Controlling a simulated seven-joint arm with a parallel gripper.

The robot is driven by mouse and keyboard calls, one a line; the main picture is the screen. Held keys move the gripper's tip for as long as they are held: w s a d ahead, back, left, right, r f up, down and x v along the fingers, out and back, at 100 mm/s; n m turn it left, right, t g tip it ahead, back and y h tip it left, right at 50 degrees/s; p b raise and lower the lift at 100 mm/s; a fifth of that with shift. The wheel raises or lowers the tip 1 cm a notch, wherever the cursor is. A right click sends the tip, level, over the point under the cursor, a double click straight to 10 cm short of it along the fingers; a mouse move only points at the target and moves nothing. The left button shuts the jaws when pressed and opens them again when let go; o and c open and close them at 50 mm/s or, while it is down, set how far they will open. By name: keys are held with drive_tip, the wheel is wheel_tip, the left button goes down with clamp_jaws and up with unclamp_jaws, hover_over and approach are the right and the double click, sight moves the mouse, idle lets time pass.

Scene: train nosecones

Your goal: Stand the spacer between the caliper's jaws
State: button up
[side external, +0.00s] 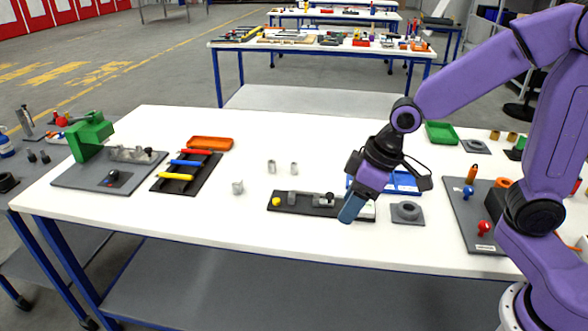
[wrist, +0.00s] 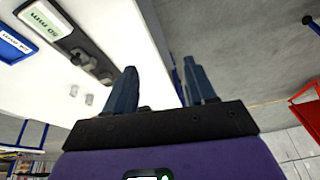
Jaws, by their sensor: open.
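The caliper (side external: 300,199) is a grey metal piece on a black board with a yellow knob at its left end, near the table's front middle. In the wrist view the caliper (wrist: 82,58) shows at upper left beside a "50 mm" label. Small grey blocks stand behind and left of it: a left one (side external: 237,187), a middle one (side external: 271,167) and a right one (side external: 293,167). I cannot tell which is the spacer. My gripper (side external: 350,209), with blue fingers, points down over the board's right end, hiding part of it. In the wrist view my gripper (wrist: 163,88) is open and empty.
A blue tray (side external: 405,181) lies behind my gripper. A grey plate with a ring (side external: 407,212) sits just right. A black rack with coloured rods (side external: 187,172), an orange tray (side external: 210,143) and a green fixture (side external: 90,137) stand left. The table (side external: 222,225) is clear at front left.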

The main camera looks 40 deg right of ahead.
drive_tip(key=w+m+t, duration=0.2)
drive_tip(key=w, duration=0.7)
drive_tip(key=m+t+h, duration=0.3)
drive_tip(key=m+t, duration=0.1)
drive_tip(key=m, duration=0.2)
approach(295, 163)
drive_tip(key=x, duration=0.9)
drive_tip(key=shift+a, duration=0.1)
clamp_jaws()
